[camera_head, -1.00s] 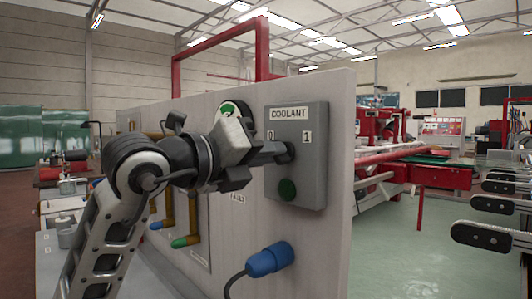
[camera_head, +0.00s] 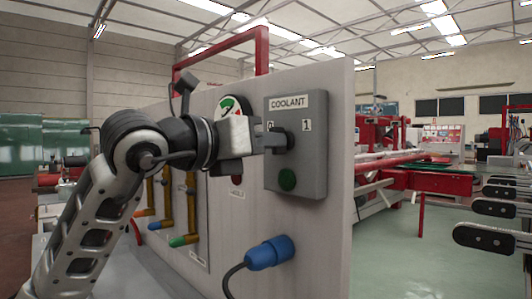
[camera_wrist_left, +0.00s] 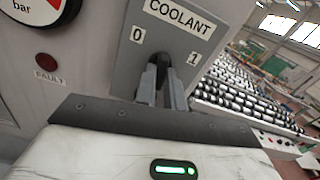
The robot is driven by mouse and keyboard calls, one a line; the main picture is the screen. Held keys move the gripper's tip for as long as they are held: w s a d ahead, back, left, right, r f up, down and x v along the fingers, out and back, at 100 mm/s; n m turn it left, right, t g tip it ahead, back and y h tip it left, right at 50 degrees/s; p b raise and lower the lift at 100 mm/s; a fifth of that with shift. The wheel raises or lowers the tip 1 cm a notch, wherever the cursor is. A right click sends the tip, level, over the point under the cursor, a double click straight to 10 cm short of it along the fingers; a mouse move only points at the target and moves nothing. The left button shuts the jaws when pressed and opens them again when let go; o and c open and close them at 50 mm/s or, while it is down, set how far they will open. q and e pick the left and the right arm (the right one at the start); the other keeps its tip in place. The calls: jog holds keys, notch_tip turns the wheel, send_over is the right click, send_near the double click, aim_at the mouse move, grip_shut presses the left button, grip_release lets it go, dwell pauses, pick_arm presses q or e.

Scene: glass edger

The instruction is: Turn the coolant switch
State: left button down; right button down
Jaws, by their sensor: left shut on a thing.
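The grey coolant box (camera_head: 312,165) is mounted on the light panel, with a COOLANT label and marks 0 and 1. My left gripper (camera_head: 270,142) comes in from the left and is shut on the switch knob. In the left wrist view the fingers (camera_wrist_left: 163,85) close around the knob below the label (camera_wrist_left: 178,16), mostly hiding it, so its exact angle is hard to tell. My right gripper is not in view.
Left of the box are a gauge (camera_head: 233,106) and a red fault light (camera_wrist_left: 47,62). A blue plug (camera_head: 269,253) with a cable sits below the box. Coloured-end levers (camera_head: 191,205) stand on the panel. Open floor and roller arms lie to the right.

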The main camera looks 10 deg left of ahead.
pick_arm(q)
jog(key=shift+m+b, duration=1.85)
jog(key=shift+m, duration=3.05)
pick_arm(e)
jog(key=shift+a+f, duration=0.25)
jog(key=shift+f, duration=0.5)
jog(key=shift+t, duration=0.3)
pick_arm(q)
jog(key=c, duration=1.5)
grip_release()
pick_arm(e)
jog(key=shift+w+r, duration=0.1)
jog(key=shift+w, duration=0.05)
pick_arm(q)
jog(key=b+v, duration=0.3)
jog(key=v, duration=1.3)
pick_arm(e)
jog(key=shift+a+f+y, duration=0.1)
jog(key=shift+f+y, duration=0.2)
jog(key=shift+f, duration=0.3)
